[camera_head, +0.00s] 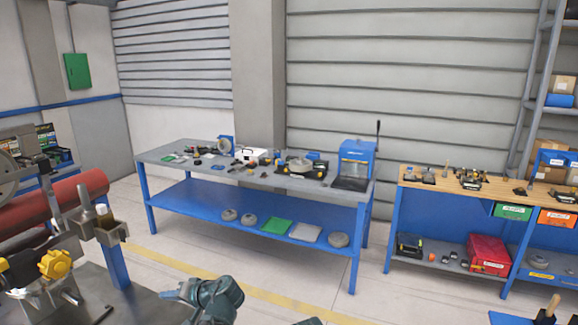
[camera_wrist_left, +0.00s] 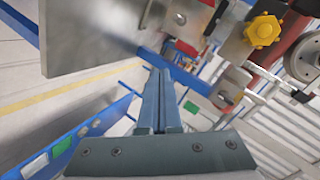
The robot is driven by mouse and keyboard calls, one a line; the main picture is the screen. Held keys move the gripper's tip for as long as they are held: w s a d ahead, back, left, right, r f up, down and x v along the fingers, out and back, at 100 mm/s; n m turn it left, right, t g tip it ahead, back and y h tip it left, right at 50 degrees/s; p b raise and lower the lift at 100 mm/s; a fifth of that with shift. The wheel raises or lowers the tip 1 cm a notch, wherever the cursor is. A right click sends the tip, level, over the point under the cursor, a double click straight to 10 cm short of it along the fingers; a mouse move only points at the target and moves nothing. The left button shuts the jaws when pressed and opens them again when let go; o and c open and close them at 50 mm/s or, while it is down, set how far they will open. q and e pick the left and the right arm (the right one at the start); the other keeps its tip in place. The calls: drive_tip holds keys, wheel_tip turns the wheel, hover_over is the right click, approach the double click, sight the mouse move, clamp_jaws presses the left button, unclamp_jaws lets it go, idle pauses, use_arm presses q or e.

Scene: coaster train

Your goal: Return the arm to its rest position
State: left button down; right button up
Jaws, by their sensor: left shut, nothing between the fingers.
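My left gripper (camera_head: 172,293) shows at the bottom of the head view, beside the metal bench (camera_head: 150,305). In the left wrist view its two fingers (camera_wrist_left: 159,75) lie together, shut, with nothing between them. A grey metal plate edge (camera_wrist_left: 90,45) and the fixture with a yellow knob (camera_wrist_left: 262,31) show beyond the fingers. I cannot tell from these views how far the gripper is from them. My right gripper is not seen; only a small dark piece shows at the bottom edge of the head view.
A blue workbench (camera_head: 165,152) with tools and a wood-topped bench (camera_head: 415,186) stand farther back. Open floor (camera_head: 270,270) lies between.

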use_arm(q)
drive_tip(key=s+d+f+m+g+h, duration=0.2)
drive_tip(key=s+d+f+h, duration=0.3)
drive_tip(key=d, duration=0.8)
drive_tip(key=s+d+f+m+g+h, duration=0.3)
drive_tip(key=s+d+f+h, duration=0.2)
drive_tip(key=s+d, duration=0.8)
wheel_tip(320, 180, down, 4)
drive_tip(key=shift+s+d+r+h+b, duration=0.15)
drive_tip(key=shift+s+d+h+b, duration=0.25)
drive_tip(key=shift+s, duration=0.35)
